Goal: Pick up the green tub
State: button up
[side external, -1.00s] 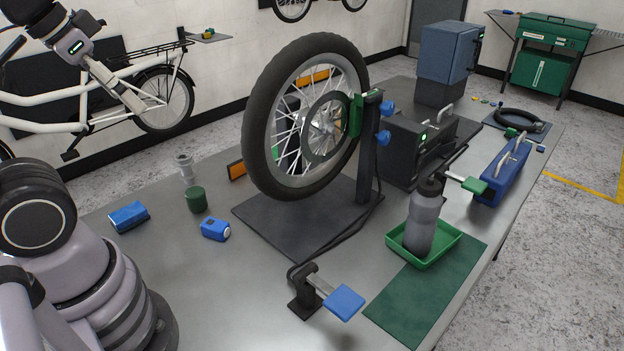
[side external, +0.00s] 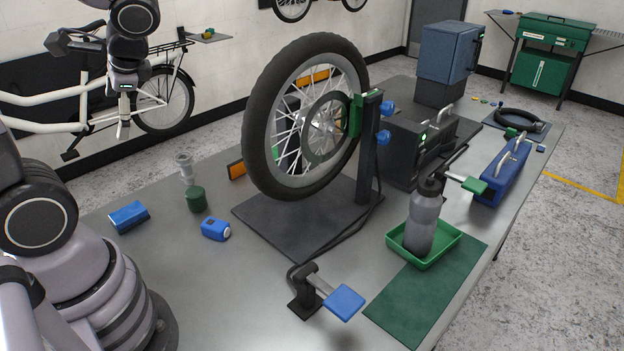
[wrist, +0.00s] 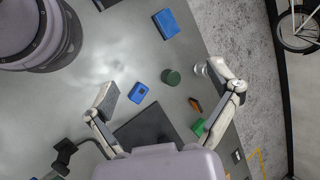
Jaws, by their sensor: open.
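The green tub (side external: 196,199) is a small dark green cylinder standing upright on the grey table, in front of a pale grey stepped fitting (side external: 185,169). In the wrist view the tub (wrist: 172,77) lies between the spread fingers, nearer the right one. My gripper (side external: 123,128) hangs in the air well above the table, above and to the left of the tub in the side view. Its fingers are open and empty in the wrist view (wrist: 172,92). In that view the right finger partly covers the pale fitting.
A blue box (side external: 129,217) lies left of the tub and a small blue device (side external: 215,229) lies in front of it. A bicycle wheel (side external: 300,118) on a dark stand rises to the right. An orange block (side external: 236,170) lies beside the wheel. Bare table surrounds the tub's near side.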

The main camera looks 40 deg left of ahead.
jog(key=w+a+f+m+g+y, duration=0.35)
jog(key=a+m+y, duration=0.2)
jog(key=a, duration=0.25)
jog(key=m+t+y, duration=0.4)
jog(key=m+t, duration=0.5)
jog(key=m, duration=0.2)
send_over(195, 198)
jog(key=a, duration=0.2)
notch_tip(195, 198, down, 15)
jog(key=d+f+m+t+h, duration=0.1)
jog(key=f, duration=0.3)
jog(key=d+f+m+t+h, duration=0.1)
jog(key=f+m, duration=0.1)
jog(key=f, duration=0.2)
jog(key=s+d+f+m+t+h, duration=0.1)
jog(key=f+m+h, duration=0.1)
jog(key=f, duration=0.2)
jog(key=shift+d+f, duration=0.25)
jog(key=shift+f, duration=0.15)
jog(key=shift+x, duration=2.4)
jog(key=c, duration=1.3)
